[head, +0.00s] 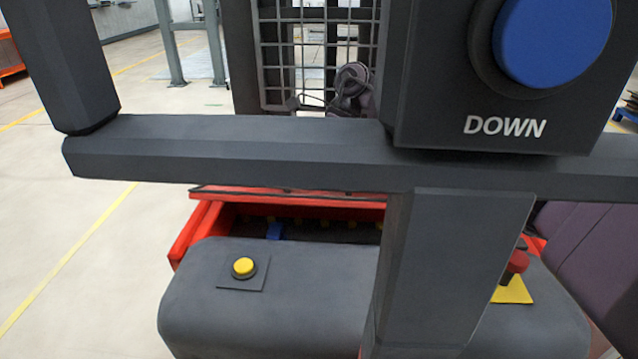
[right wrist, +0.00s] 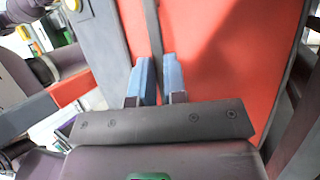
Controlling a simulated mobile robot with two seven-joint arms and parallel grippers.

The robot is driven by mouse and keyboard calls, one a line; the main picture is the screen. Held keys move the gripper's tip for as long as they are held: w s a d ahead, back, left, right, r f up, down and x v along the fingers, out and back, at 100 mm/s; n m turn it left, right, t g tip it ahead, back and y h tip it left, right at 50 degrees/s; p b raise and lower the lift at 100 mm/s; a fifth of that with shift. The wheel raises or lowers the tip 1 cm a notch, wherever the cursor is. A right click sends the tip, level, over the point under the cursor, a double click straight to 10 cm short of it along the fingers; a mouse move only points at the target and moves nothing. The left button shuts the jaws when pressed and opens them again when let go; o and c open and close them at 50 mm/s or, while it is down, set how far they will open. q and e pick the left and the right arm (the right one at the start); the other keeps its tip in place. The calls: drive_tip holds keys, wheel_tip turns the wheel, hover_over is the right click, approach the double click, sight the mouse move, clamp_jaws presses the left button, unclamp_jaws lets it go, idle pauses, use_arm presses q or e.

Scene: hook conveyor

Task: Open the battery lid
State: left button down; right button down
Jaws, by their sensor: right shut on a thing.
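In the head view the red battery compartment (head: 190,232) shows behind the dark grey cover, with a dark battery (head: 330,232) inside it. A red edge (head: 290,195) runs along its far side and may belong to the lid; most of it is hidden by a dark bar. In the right wrist view my right gripper (right wrist: 160,78) is shut on a dark strip (right wrist: 153,35) that runs along a red panel (right wrist: 220,50), apparently the battery lid. How far the lid is raised is hard to tell. I cannot make out my left gripper.
A dark control bar (head: 230,150) with a blue DOWN button (head: 545,40) crosses close in front of the head camera. A yellow button (head: 243,267) and a red knob (head: 518,261) sit on the cover. A wire mesh (head: 310,50) stands behind.

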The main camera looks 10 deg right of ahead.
drive_tip(key=shift+w+d+r+b, duration=0.25)
drive_tip(key=shift+w+r+b, duration=0.35)
drive_tip(key=shift+w, duration=0.35)
use_arm(q)
drive_tip(key=shift+w+d+r+m+t, duration=0.25)
drive_tip(key=shift+w+d+m+t, duration=0.1)
drive_tip(key=shift+w, duration=0.25)
use_arm(e)
drive_tip(key=shift+w+r, duration=0.15)
drive_tip(key=shift+r, duration=0.05)
drive_tip(key=c, duration=1.2)
unclamp_jaws()
drive_tip(key=shift+w+f, duration=0.1)
use_arm(q)
drive_tip(key=shift+s+f, duration=0.2)
drive_tip(key=shift+s, duration=0.1)
use_arm(e)
drive_tip(key=shift+o, duration=0.2)
drive_tip(key=shift+d+r, duration=0.1)
drive_tip(key=shift+r, duration=0.1)
use_arm(q)
drive_tip(key=shift+w+d+m+b, duration=0.25)
drive_tip(key=shift+w+b, duration=0.3)
drive_tip(key=shift+b, duration=0.65)
use_arm(e)
drive_tip(key=v, duration=1)
drive_tip(key=shift+d+r, duration=0.15)
